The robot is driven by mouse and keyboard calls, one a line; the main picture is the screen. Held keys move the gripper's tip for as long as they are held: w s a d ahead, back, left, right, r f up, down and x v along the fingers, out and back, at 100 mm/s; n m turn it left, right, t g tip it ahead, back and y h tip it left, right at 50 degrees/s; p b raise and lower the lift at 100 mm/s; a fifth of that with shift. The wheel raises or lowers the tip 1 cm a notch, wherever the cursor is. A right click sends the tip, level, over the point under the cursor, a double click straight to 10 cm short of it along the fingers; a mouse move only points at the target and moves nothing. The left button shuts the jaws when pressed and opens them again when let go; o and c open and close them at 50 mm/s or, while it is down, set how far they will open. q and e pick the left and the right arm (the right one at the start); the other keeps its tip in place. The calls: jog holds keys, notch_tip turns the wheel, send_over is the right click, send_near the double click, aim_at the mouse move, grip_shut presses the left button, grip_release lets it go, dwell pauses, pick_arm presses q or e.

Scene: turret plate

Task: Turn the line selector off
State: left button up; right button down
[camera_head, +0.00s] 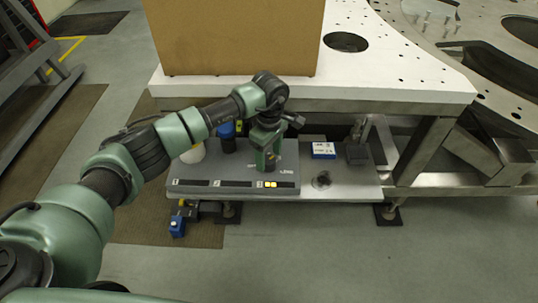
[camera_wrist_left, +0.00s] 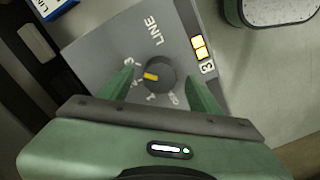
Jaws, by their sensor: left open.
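The line selector is a dark round knob (camera_wrist_left: 160,74) with a yellow pointer mark, on a grey panel face marked LINE. In the left wrist view the pointer faces left, toward the numbered marks and away from OFF at the knob's lower right. My left gripper (camera_wrist_left: 159,82) is open, with one green finger on each side of the knob; I cannot tell whether they touch it. In the head view my left gripper (camera_head: 267,160) covers the knob over the grey control box (camera_head: 215,172). The yellow lamps (camera_head: 271,184) beside label 3 are lit.
A blue-and-white box (camera_head: 323,150) and a dark block (camera_head: 358,153) sit right of the control box. A blue-topped item (camera_head: 227,130) stands behind it. A large cardboard box (camera_head: 237,38) stands on the white table (camera_head: 410,75) above.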

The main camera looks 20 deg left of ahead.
pick_arm(q)
jog(key=shift+f, duration=0.45)
jog(key=c, duration=1.4)
jog(key=shift+o, duration=0.2)
